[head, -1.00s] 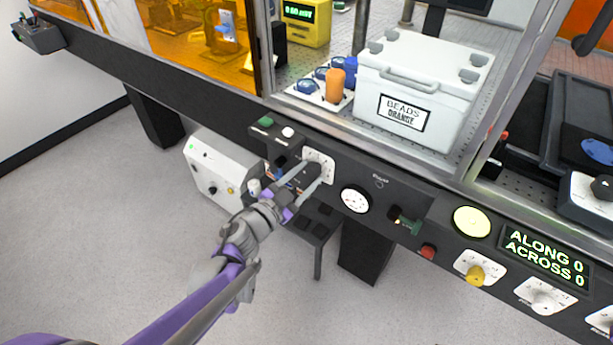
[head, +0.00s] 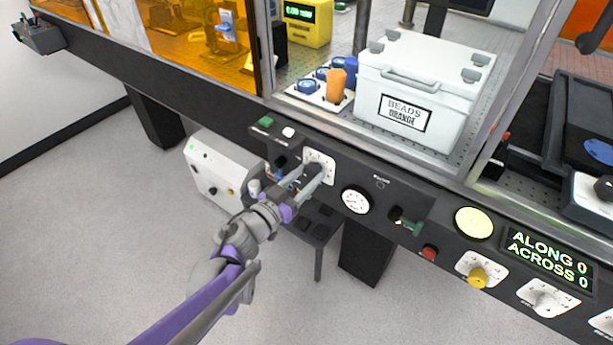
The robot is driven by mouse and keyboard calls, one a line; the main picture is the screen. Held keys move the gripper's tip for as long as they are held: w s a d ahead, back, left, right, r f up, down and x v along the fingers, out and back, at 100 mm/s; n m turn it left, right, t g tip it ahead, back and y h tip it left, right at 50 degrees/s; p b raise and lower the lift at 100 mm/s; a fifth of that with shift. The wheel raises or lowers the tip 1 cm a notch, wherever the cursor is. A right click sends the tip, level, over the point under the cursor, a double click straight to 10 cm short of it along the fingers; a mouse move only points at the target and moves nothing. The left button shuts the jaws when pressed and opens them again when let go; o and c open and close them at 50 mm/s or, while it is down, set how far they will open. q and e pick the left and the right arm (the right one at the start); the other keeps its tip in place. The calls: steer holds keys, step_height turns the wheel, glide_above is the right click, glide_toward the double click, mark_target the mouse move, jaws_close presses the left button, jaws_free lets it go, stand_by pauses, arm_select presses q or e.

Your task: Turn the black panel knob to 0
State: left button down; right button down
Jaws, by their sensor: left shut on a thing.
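The black panel knob (head: 313,169) sits on a white dial plate (head: 322,161) on the dark front panel. My left gripper (head: 310,178) reaches it from the lower left and is shut on the knob. The fingers cover much of the knob, and its pointer and the dial marks are too small or hidden to read. My right gripper is not in view.
A white box labelled beads orange (head: 425,85) stands behind the panel. Floor below is mostly clear.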

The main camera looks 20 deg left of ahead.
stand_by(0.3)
arm_select(q)
steer(key=shift+c, duration=1.4)
jaws_free()
steer(key=p+v, duration=0.1)
steer(key=v, duration=1)
steer(key=shift+w+a, duration=0.1)
steer(key=shift+w, duration=0.05)
